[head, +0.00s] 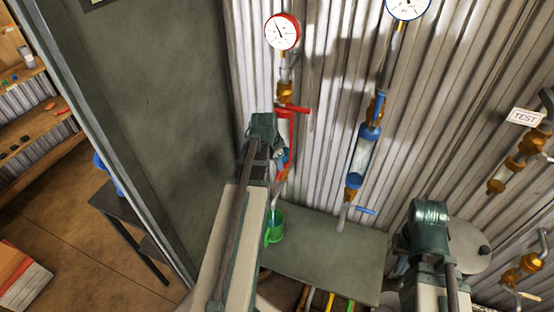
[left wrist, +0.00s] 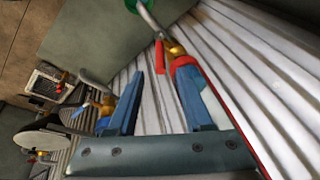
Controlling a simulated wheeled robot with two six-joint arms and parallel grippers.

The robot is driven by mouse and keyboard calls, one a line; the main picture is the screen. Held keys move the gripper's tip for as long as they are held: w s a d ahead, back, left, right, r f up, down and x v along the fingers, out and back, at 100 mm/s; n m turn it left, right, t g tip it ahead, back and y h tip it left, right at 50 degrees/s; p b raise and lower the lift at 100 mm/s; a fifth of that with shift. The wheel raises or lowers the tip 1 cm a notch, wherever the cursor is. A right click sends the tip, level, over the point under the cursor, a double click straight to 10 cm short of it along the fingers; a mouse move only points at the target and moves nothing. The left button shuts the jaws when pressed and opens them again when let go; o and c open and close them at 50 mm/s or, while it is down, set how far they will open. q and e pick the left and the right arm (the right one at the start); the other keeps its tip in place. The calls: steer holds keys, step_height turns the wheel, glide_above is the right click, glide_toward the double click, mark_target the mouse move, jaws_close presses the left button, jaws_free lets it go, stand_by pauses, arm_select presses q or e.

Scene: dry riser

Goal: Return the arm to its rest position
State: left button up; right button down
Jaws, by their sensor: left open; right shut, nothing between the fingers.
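My left arm reaches up the middle of the head view. Its gripper (head: 283,157) is in front of the red-fitted pipe (head: 284,124), partly hidden by my wrist. In the left wrist view the two blue fingers (left wrist: 162,72) are spread with nothing held between them. The red pipe's collar (left wrist: 184,63) and red lever (left wrist: 160,56) show just beyond the fingertips; I cannot tell whether they touch. My right arm's wrist (head: 430,215) is at the lower right of the head view, and its fingers are mostly hidden behind it.
A green mug (head: 274,226) stands under the red pipe's outlet on a grey-green bench (head: 335,250). A blue-fitted pipe (head: 361,150) is to the right. Brass valves (head: 528,143) and a TEST sign (head: 525,117) are at the far right. A round lid (head: 468,245) is beside my right wrist.

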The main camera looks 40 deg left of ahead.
arm_select(q)
steer(key=s+d+f+g, duration=0.1)
steer(key=s+d+g, duration=0.15)
steer(key=d, duration=1.95)
steer(key=s+d+g, duration=0.1)
steer(key=s+d, duration=0.8)
steer(key=d, duration=0.4)
steer(key=shift+d+n+y, duration=0.3)
steer(key=shift+d+y, duration=0.1)
steer(key=shift+g, duration=0.25)
